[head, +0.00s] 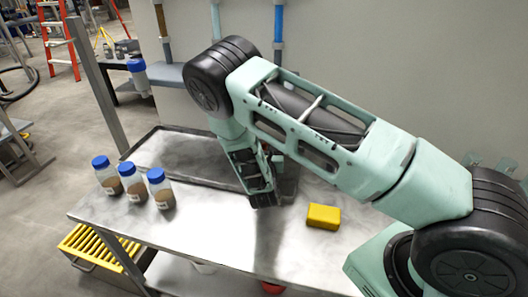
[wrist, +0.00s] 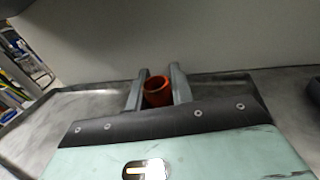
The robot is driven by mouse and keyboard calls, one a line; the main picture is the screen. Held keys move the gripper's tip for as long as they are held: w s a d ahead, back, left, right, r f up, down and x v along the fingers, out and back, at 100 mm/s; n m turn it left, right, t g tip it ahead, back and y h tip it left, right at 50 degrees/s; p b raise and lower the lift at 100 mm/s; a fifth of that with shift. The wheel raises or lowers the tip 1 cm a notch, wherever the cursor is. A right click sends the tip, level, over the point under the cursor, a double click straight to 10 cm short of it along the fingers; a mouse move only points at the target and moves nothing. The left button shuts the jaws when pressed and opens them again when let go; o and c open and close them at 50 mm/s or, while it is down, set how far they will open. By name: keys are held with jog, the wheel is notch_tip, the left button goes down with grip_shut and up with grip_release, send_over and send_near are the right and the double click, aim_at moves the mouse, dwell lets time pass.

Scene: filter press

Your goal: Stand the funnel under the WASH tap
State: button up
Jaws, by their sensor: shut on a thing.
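In the wrist view an orange-red, round, open-topped thing, which looks like the funnel (wrist: 157,92), sits between the two grey fingers of my gripper (wrist: 158,78). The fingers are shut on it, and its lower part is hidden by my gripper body. In the head view my arm reaches down over the metal table and hides the fingers and the funnel. Pipes with a brown band (head: 162,22) and a blue band (head: 279,24) run down the back wall. No WASH label can be read, and the tap ends are not clearly seen.
Three blue-capped jars (head: 134,183) stand at the left of the metal table (head: 215,235). A shallow dark-rimmed tray (head: 170,150) lies along the back. A yellow block (head: 323,216) lies right of my gripper. The table's front middle is clear.

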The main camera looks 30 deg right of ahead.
jog(key=shift+f, duration=1.3)
jog(key=shift+f, duration=0.2)
jog(key=o, duration=1)
